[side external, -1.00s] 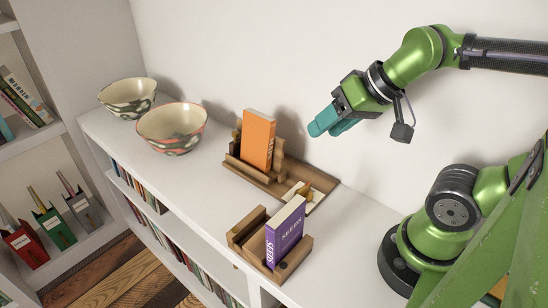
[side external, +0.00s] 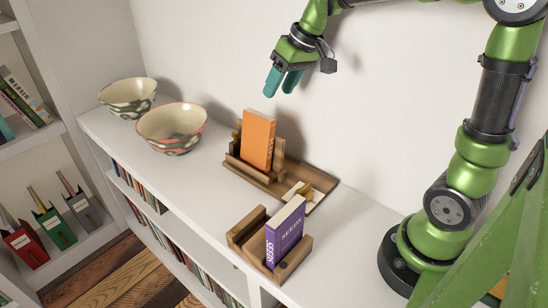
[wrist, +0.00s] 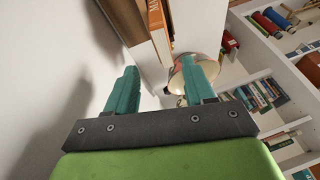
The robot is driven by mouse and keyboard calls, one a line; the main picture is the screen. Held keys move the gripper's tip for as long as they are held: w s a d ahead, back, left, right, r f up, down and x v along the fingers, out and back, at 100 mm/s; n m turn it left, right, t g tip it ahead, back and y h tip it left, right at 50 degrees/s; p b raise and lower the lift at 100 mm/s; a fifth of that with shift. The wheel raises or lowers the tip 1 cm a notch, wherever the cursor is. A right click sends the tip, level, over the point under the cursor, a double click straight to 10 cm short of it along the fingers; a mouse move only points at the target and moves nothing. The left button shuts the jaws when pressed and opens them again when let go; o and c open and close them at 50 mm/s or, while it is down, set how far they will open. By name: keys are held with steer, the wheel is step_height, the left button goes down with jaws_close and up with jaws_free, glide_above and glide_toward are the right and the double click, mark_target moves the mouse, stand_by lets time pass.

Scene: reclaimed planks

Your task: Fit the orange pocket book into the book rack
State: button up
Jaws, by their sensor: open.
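The orange pocket book (side external: 257,140) stands upright in a wooden holder (side external: 262,178) at the back of the white shelf top. Its orange edge also shows at the top of the wrist view (wrist: 157,20). A smaller wooden rack (side external: 247,228) stands nearer the front, with a purple book (side external: 285,232) marked SEEDS upright at its right side and a gap to the left of that book. My gripper (side external: 281,83) is open and empty, above and slightly right of the orange book, apart from it. Its two teal fingers (wrist: 158,80) are spread in the wrist view.
Two patterned bowls (side external: 172,128) (side external: 128,98) stand on the left of the shelf top. A small light item (side external: 303,193) lies on the holder's right end. A white wall is close behind. The front edge drops to lower shelves of books (side external: 180,250).

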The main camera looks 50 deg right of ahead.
mark_target(261, 115)
steer(key=shift+n, duration=0.5)
steer(key=x, duration=0.5)
steer(key=shift+w+a+f, duration=0.1)
steer(key=shift+w+a, duration=0.1)
steer(key=shift+w, duration=0.1)
steer(key=shift+w+x, duration=0.1)
steer(key=shift+x, duration=1.35)
steer(key=shift+w+x, duration=0.15)
steer(key=shift+x, duration=1.3)
jaws_close()
